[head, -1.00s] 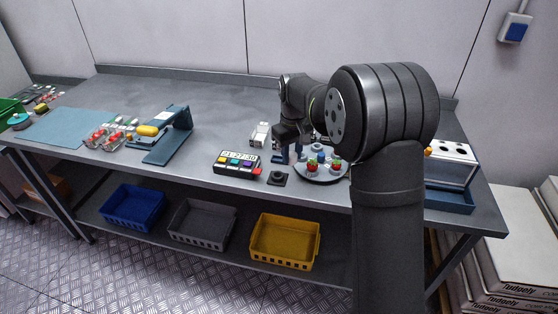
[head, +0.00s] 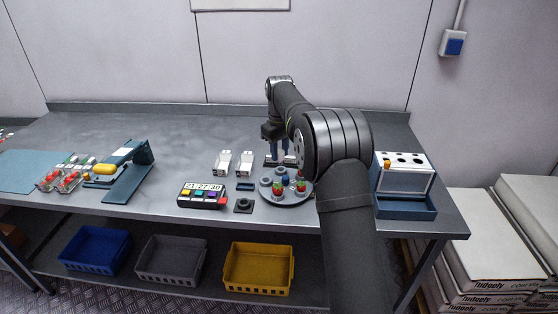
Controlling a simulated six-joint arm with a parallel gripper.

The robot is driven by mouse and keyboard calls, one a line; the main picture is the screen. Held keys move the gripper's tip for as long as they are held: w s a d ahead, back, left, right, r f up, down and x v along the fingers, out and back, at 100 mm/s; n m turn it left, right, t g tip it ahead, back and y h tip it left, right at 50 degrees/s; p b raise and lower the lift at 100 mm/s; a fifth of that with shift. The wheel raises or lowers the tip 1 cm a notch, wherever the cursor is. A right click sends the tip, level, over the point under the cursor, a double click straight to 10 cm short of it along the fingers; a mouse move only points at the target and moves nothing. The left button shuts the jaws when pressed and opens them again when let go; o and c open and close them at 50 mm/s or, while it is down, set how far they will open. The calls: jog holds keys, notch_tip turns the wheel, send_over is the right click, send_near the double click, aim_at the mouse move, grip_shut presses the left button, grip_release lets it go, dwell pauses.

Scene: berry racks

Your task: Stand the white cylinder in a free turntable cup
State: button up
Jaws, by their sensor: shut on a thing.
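The round grey turntable (head: 286,203) stands near the table's front edge, left of my arm. It has several cups, some grey and seemingly empty; red-and-green berries (head: 279,189) and a small blue piece (head: 285,180) stand on it. My gripper (head: 280,160), with blue fingers, points down behind the turntable, apart from it. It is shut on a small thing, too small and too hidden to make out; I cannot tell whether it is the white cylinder. I see no white cylinder elsewhere. My arm covers the turntable's right edge.
Two white holders (head: 234,164) stand left of my gripper. A timer box with coloured buttons (head: 202,196) and a small black pad (head: 243,205) lie in front. A white rack with holes (head: 404,177) stands right. The table's back left is clear.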

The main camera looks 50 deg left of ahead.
aim_at(281, 160)
jog(key=shift+w+a+f, duration=0.5)
jog(key=shift+w+f, duration=0.05)
jog(key=shift+f, duration=0.6)
jog(key=shift+w+a+f, duration=0.5)
jog(key=shift+a+f, duration=0.05)
jog(key=shift+f, duration=0.6)
jog(key=shift+w+a+f, duration=0.5)
jog(key=shift+w+f, duration=0.05)
jog(key=shift+f, duration=0.6)
jog(key=shift+f, duration=0.25)
jog(key=o, duration=1)
jog(key=shift+o, duration=0.2)
notch_tip(281, 160, up, 7)
